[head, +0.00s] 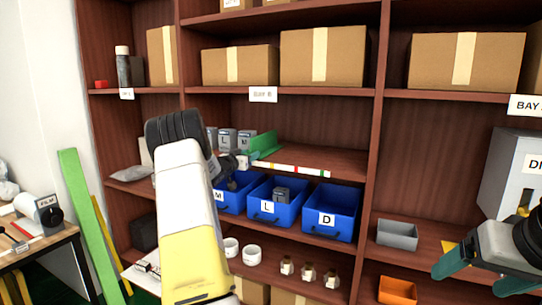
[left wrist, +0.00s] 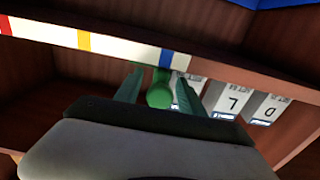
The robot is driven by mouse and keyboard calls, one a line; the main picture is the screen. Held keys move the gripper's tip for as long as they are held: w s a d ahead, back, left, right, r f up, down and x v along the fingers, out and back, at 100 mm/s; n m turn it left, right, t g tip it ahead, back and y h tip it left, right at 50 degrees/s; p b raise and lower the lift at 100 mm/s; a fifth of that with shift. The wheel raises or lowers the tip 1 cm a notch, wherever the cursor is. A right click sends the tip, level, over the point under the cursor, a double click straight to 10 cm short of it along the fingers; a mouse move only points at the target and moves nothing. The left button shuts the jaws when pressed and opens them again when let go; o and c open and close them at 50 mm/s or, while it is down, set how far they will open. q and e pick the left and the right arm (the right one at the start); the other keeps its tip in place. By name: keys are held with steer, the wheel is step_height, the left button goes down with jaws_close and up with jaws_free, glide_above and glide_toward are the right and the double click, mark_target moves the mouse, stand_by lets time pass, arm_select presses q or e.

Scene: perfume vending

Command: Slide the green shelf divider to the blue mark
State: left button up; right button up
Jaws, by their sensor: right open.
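The green divider (head: 264,145) stands on the middle shelf, partly hidden by my left arm in the head view. In the left wrist view its round green knob (left wrist: 159,94) lies between the fingertips of my left gripper (left wrist: 158,92). The fingers are apart, with a small gap showing on each side of the knob. The blue mark (left wrist: 166,57) on the white strip is right by the divider's green stem, slightly to its right. My right gripper (head: 482,270) is open and empty at the lower right of the head view.
The strip (head: 290,168) on the shelf edge also carries red and yellow marks. Grey lettered boxes (left wrist: 232,100) stand on one side of the divider; the shelf on its other side is bare. Blue bins (head: 332,212) sit below. A grey tray (head: 397,235) is near my right gripper.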

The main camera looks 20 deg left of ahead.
arm_select(q)
steer(key=s, duration=0.7)
steer(key=shift+s, duration=0.4)
steer(key=shift+a, duration=0.1)
